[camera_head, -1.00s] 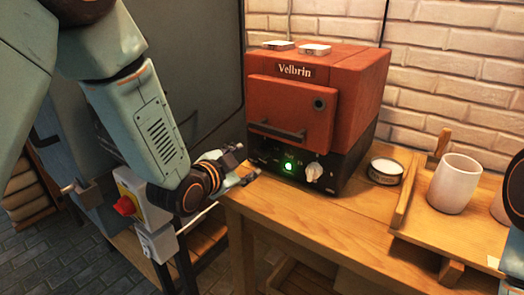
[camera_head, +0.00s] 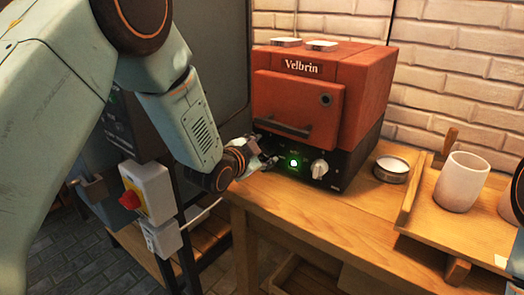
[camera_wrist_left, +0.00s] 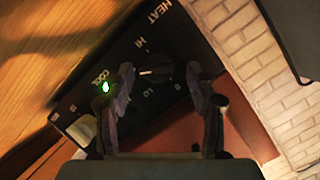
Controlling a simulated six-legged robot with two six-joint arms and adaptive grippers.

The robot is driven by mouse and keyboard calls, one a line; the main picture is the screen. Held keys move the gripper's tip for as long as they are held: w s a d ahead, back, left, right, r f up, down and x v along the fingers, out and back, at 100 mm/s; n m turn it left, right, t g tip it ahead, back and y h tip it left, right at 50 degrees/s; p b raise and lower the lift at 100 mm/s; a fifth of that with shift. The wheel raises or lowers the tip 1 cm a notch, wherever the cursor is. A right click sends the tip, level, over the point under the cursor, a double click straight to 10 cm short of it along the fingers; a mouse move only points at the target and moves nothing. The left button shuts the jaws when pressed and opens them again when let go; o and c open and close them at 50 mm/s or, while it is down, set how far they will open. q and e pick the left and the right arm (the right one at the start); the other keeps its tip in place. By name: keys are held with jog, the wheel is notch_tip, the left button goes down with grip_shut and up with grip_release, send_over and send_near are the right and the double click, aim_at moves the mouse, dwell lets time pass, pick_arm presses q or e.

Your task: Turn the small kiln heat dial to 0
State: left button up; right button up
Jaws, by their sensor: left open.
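The small red Velbrin kiln (camera_head: 370,85) stands on the wooden bench. My left gripper (camera_head: 268,156) is open, at the panel's left side, left of the lamp. In the left wrist view the gripper's fingers (camera_wrist_left: 160,105) stand apart, with the dial (camera_wrist_left: 157,72) in the gap beyond them. Markings HEAT, HI and LO show around it, and COOL near the lamp. A white pointer line shows on the dial; its setting cannot be read surely. No contact is visible.
A round tin (camera_head: 391,169) sits right of the kiln. Further right, a wooden tray (camera_head: 425,215) holds a white cup (camera_head: 461,182). Bench front (camera_head: 280,200) is clear.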

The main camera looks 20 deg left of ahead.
pick_arm(q)
jog(key=shift+w+d+f, duration=0.15)
jog(key=shift+w+f, duration=0.05)
jog(key=shift+w, duration=0.1)
jog(key=shift+c, duration=1)
jog(key=shift+s+r, duration=0.15)
jog(key=shift+s, duration=0.05)
jog(key=shift+c, duration=1.4)
jog(key=shift+r, duration=0.1)
jog(key=c, duration=0.6)
jog(key=shift+c, duration=0.2)
jog(key=shift+w, duration=0.1)
